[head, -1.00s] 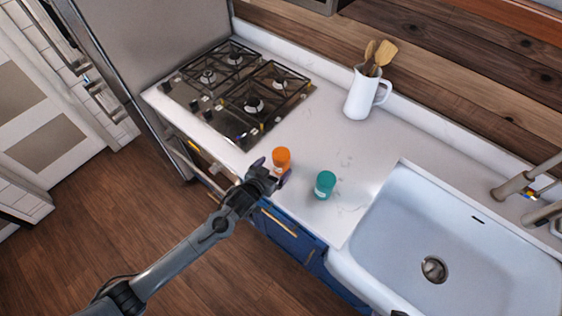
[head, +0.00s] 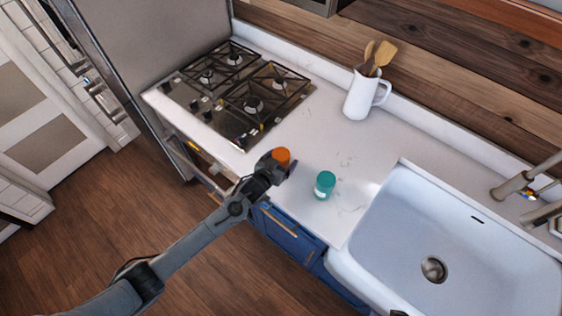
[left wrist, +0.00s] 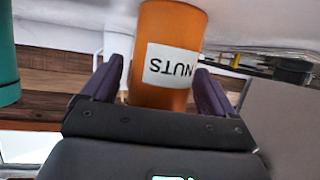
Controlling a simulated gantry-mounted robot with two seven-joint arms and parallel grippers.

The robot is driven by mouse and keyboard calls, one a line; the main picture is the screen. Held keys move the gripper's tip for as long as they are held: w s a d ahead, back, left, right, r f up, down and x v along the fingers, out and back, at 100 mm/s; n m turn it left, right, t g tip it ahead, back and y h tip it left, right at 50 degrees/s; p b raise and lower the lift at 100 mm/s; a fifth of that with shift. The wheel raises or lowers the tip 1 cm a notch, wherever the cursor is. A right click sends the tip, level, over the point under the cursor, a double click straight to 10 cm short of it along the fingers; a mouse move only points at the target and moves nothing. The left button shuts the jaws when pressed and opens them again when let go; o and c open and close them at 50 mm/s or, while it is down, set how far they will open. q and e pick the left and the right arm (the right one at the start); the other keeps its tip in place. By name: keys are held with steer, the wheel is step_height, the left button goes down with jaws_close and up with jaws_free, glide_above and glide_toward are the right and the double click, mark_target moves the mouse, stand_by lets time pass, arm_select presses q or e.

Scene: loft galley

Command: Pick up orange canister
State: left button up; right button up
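The orange canister (head: 281,156) stands upright on the white counter near its front edge, partly hidden behind my left gripper (head: 276,170) in the head view. In the left wrist view the canister (left wrist: 166,50) appears upside down, its white label reading "NUTS". The two purple fingers of my left gripper (left wrist: 158,90) are apart, one on each side of the canister's body. A small gap shows at the left finger; the right finger overlaps the canister's edge, and contact there is unclear. My right gripper is not seen.
A teal canister (head: 325,185) stands close to the right of the orange one. A gas hob (head: 240,95) lies to the left, a white sink (head: 450,225) to the right. A white jug (head: 361,95) with wooden utensils stands at the back.

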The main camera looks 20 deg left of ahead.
arm_select(q)
steer(key=c, duration=1)
steer(key=shift+r, duration=0.1)
